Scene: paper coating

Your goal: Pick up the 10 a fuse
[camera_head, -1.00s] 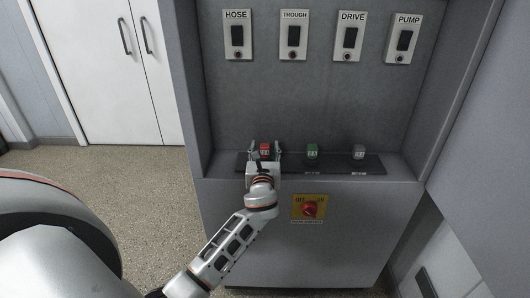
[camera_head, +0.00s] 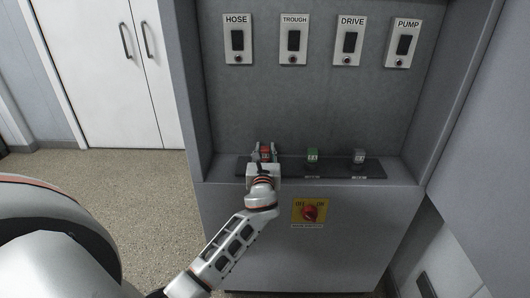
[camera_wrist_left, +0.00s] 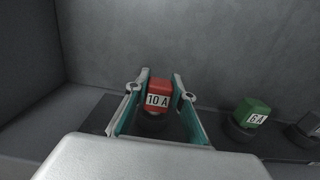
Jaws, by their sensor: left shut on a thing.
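The red 10 A fuse (camera_wrist_left: 158,96) stands upright at the left end of the dark strip, its white label facing the left wrist camera. In the head view the fuse (camera_head: 265,153) shows as a small red patch between the fingers. My left gripper (camera_head: 264,150) is shut on the fuse, one finger on each side; its fingers also show in the left wrist view (camera_wrist_left: 160,88). The fuse's base is partly hidden behind the gripper. My right gripper is in neither view.
A green 6 A fuse (camera_head: 312,155) and a grey fuse (camera_head: 359,156) stand to the right on the dark strip (camera_head: 336,166). Above are the HOSE, TROUGH, DRIVE and PUMP panels on the back wall. A red rotary switch (camera_head: 310,211) is on the cabinet front below.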

